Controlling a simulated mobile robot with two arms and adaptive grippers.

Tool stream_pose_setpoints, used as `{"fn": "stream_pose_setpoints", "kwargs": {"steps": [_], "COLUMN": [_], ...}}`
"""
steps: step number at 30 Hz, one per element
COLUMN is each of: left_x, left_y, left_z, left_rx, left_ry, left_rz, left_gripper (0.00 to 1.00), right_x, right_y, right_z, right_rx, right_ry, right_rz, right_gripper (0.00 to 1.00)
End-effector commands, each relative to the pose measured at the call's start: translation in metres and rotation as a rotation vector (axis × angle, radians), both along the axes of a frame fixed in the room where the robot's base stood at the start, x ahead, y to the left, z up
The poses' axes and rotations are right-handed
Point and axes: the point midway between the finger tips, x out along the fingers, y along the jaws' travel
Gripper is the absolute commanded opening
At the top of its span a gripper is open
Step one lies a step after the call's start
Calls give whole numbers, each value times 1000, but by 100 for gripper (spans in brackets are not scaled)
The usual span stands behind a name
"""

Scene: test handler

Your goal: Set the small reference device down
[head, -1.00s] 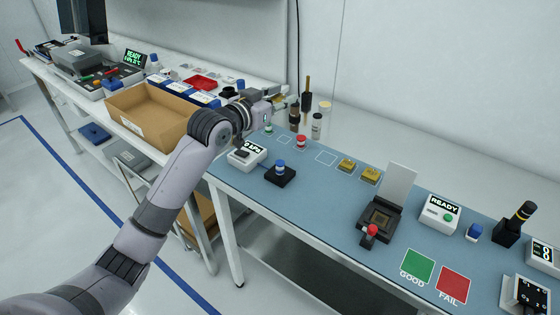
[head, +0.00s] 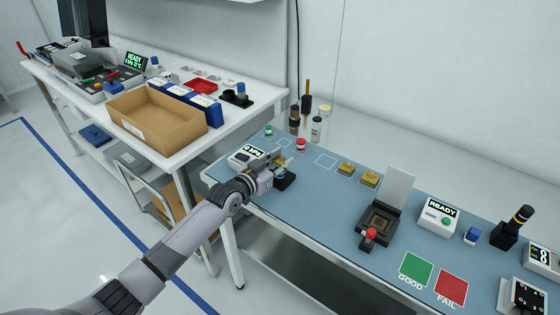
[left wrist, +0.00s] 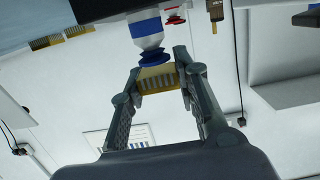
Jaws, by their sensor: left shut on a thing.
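My left gripper (head: 281,168) is over the left end of the blue mat, next to a black base (head: 286,181) that it partly hides. In the left wrist view the gripper (left wrist: 157,74) is shut on a small gold block with pale ribs (left wrist: 157,79), the small reference device. The device is hard to make out in the head view. A blue-and-white knob-like part (left wrist: 148,38) overlaps the device in the left wrist view; I cannot tell whether they touch. Two similar gold blocks (head: 346,168) (head: 370,179) lie on the mat. My right gripper is not in view.
White-outlined squares (head: 325,161) on the mat are empty. A display box (head: 246,156) stands beside the gripper. A red-topped part (head: 301,144), a socket with raised lid (head: 381,221), and green (head: 417,268) and red (head: 452,286) pads are farther right. A cardboard box (head: 150,133) stands left.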

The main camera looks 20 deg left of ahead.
Motion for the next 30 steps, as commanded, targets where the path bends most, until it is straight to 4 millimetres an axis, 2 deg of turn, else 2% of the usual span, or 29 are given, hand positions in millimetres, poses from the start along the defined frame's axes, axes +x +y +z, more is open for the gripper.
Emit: {"fn": "stream_pose_setpoints", "kwargs": {"steps": [14, 15, 23, 30], "left_x": [0, 0, 0, 0], "left_y": [0, 0, 0, 0], "left_z": [-10, -8, -8, -8], "left_rx": [0, 0, 0, 0], "left_ry": [-2, -2, -2, -2], "left_rz": [0, 1, 0, 0], "left_gripper": [9, 31, 48, 49], "right_x": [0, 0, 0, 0], "right_y": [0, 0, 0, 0], "right_z": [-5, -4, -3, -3], "right_rx": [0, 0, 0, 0], "right_ry": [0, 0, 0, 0], "right_rz": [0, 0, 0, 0], "right_gripper": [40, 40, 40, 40]}}
